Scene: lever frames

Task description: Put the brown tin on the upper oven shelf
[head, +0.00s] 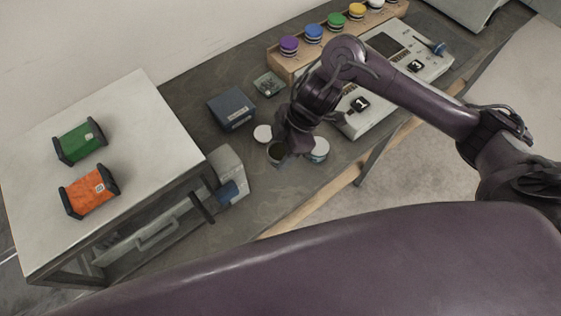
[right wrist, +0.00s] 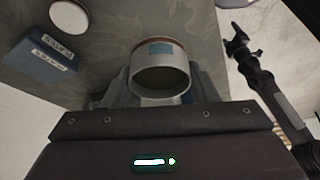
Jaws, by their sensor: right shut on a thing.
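The brown tin (head: 277,152) is at the jaws of my right gripper (head: 284,142), over the bench. In the right wrist view the held tin (right wrist: 160,78) sits between the fingers and shows a pale wall, a thin brown edge and a blue label. I cannot tell whether its base touches the bench. The oven (head: 110,120) stands at the left with a pale top, and a handle (head: 155,235) shows on its front side. Its upper shelf is hidden from above. A dark arm with what looks like my left gripper (right wrist: 238,42) shows in the right wrist view; its jaws are unclear.
A white-topped tin (head: 263,133) and another pale tin (head: 319,149) stand close beside the gripper. A blue box (head: 231,107) is behind. Green (head: 81,141) and orange (head: 89,191) packs lie on the oven. A dark lever (head: 202,206) sticks out at the oven's front.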

